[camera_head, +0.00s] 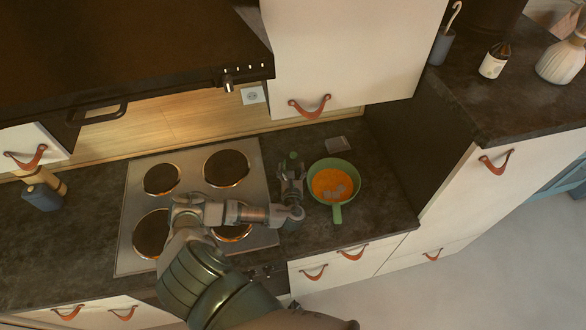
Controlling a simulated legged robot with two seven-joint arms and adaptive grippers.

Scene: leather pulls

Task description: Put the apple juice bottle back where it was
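No bottle is clearly readable as apple juice. A dark bottle with a white label (494,61) stands upright on the raised counter at the upper right, well apart from my gripper. My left arm comes up from the bottom edge and bends right over the stove. Its gripper (292,170) is over the worktop between the stove and the green pan. A small dark green shape is at the gripper's far end; I cannot tell whether it is a finger or a held thing. The finger opening is not clear. My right gripper is not in view.
A green pan (334,185) with orange contents is close right of the gripper, its handle toward me. The four-plate stove (190,172) lies left. A cabinet (345,55) and hood (130,45) overhang the back. A tall dark side panel (408,135) bounds the worktop's right.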

